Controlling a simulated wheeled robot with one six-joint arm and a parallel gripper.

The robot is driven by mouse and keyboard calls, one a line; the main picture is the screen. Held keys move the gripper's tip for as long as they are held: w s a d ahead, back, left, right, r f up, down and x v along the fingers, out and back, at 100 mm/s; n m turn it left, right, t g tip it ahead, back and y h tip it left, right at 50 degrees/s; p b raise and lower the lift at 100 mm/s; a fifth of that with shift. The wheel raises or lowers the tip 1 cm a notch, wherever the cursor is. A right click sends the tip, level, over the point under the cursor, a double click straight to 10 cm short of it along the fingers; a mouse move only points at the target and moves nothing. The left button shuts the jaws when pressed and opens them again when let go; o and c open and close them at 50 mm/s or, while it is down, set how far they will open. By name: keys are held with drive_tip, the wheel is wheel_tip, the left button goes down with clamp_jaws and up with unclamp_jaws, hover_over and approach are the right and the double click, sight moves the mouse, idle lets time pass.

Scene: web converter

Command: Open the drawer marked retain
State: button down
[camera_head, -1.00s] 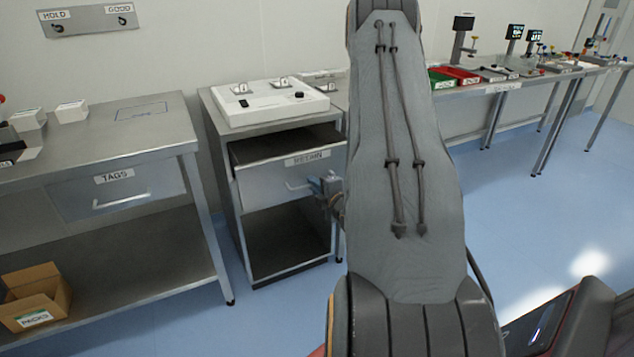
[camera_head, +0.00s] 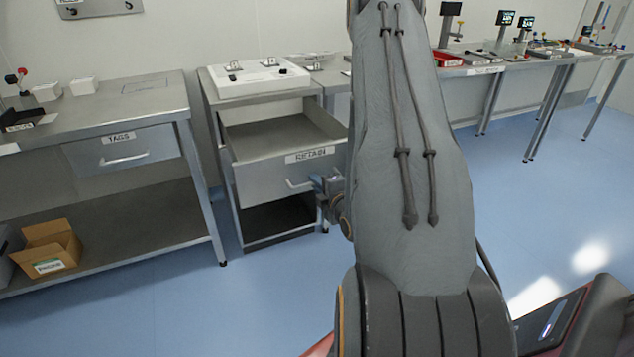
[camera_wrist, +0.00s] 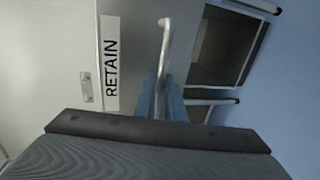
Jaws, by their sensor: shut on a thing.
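The drawer marked RETAIN (camera_head: 262,178) is pulled well out of its steel cabinet, and its inside shows from above. Its label (camera_head: 310,154) is at the top of the front; the wrist view shows the label (camera_wrist: 111,62) sideways. My gripper (camera_head: 322,187) is at the right part of the drawer front, shut on the pale bar handle (camera_head: 297,184). In the wrist view the blue fingers of my gripper (camera_wrist: 162,103) close around the handle (camera_wrist: 165,45). My arm hides the right edge of the cabinet in the head view.
A white device (camera_head: 258,78) stands on the cabinet top. Below the drawer is an open dark compartment (camera_head: 275,222). A bench with a shut TAGS drawer (camera_head: 123,148) stands to the left, with a cardboard box (camera_head: 50,250) on its lower shelf. The blue floor (camera_head: 250,310) in front is clear.

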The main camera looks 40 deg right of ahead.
idle(0.3)
drive_tip(key=c, duration=1.8)
unclamp_jaws()
drive_tip(key=shift+c, duration=0.2)
drive_tip(key=v, duration=0.7)
drive_tip(key=shift+s+b, duration=0.35)
drive_tip(key=shift+b, duration=0.1)
drive_tip(key=shift+a+r, duration=0.1)
drive_tip(key=shift+a, duration=0.05)
